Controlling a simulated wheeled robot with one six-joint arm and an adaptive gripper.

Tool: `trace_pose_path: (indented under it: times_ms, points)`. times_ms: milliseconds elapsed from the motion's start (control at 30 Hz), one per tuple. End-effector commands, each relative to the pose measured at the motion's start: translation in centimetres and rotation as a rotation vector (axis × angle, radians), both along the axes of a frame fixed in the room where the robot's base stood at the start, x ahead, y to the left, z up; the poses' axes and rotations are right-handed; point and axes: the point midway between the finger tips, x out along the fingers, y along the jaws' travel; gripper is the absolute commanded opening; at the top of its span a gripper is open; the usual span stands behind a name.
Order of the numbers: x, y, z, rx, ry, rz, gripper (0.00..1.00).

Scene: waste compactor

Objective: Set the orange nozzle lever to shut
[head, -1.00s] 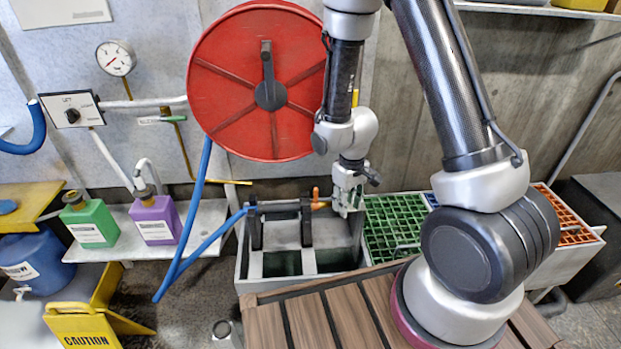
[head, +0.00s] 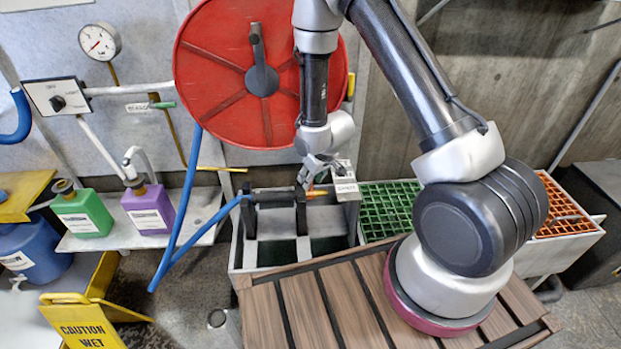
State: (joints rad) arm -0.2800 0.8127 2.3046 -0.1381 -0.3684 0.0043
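The spray nozzle lies level on a black two-post rest, with a blue hose joined at its left end. Its orange lever (head: 310,185) is small and partly hidden by my gripper. My gripper (head: 315,177) points down at the nozzle's right end, right at the lever. Whether its fingers touch or hold the lever is too small to tell. A white labelled plate (head: 344,187) shows just right of my gripper.
A red hose reel (head: 215,95) hangs behind the rest. The grey trough (head: 240,262) below has green (head: 388,210) and orange (head: 562,210) gratings to the right. Green (head: 82,213) and purple (head: 150,208) bottles stand left. A slatted wooden deck (head: 308,310) is in front.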

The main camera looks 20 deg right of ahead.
Motion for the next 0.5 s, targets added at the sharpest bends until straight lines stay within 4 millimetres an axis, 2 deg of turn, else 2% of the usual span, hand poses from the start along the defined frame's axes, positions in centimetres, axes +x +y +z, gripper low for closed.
trace_pose_path:
  times_ms: [333, 500]
  points:
    - [0.23, 0.11, -0.53, 0.000, -0.001, 0.001, 0.33]
    - [0.21, 0.10, -0.52, 0.000, -0.001, 0.001, 0.02]
